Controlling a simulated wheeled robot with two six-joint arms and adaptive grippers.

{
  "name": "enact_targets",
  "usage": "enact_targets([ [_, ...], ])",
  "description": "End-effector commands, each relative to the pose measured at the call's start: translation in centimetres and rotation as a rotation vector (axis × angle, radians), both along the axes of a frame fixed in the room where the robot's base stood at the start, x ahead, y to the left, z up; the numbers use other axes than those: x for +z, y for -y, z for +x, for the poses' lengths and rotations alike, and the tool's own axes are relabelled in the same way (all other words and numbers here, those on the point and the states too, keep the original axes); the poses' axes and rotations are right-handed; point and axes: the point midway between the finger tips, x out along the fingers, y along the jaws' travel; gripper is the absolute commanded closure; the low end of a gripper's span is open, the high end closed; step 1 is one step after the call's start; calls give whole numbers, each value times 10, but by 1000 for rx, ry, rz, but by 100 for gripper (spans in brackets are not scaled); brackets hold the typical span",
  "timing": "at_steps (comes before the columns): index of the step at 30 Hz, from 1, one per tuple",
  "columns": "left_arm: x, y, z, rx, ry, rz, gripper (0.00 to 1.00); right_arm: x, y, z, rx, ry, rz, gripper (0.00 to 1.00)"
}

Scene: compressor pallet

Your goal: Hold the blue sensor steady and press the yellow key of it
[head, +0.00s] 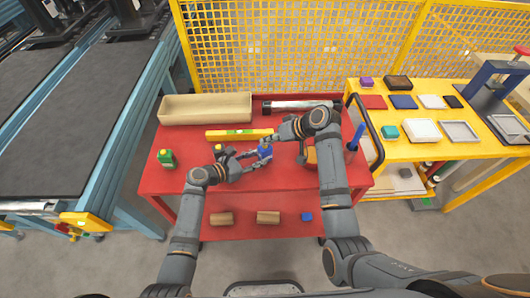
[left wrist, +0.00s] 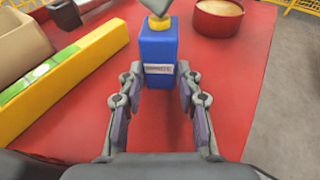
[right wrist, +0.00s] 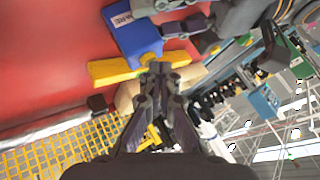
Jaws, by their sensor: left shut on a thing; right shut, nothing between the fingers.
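The blue sensor (head: 265,153) is over the red bench. In the left wrist view the blue sensor (left wrist: 158,48) looks upright, with a pale label on its side and the yellow key (left wrist: 159,24) on top. My left gripper (head: 250,157) is shut on the sensor, its fingers (left wrist: 158,98) on either side. My right gripper (head: 265,142) is shut and empty. Its grey tip shows right above the key in the left wrist view; whether it presses is unclear. In the right wrist view its tips (right wrist: 160,70) are by the sensor's (right wrist: 135,38) key end; the key hardly stands out there.
A yellow level (head: 240,134) lies behind the sensor, with a beige tray (head: 205,109) and a dark-ended cylinder (head: 290,107) farther back. A green part (head: 167,158) stands at the left. A yellow table (head: 395,118) with several small items is at the right. The bench's (head: 290,180) front is clear.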

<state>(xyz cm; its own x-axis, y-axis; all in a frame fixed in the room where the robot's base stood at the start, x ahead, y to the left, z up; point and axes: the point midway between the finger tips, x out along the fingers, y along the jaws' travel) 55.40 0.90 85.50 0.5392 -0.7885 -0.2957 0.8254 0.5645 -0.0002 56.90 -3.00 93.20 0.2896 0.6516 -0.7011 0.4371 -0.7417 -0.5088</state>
Motion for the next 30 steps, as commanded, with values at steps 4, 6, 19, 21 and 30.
enact_targets([
  [4,0,0,0,0,1,-1,84,9,0,0,0,1,0,100],
  [6,0,0,0,0,0,0,84,12,0,0,1,2,0,100],
  [19,0,0,0,0,0,0,84,22,0,1,0,4,1,100],
  [21,0,0,0,0,0,0,84,30,0,1,1,4,0,100],
  [30,0,0,0,0,0,0,84,58,0,1,1,3,0,100],
])
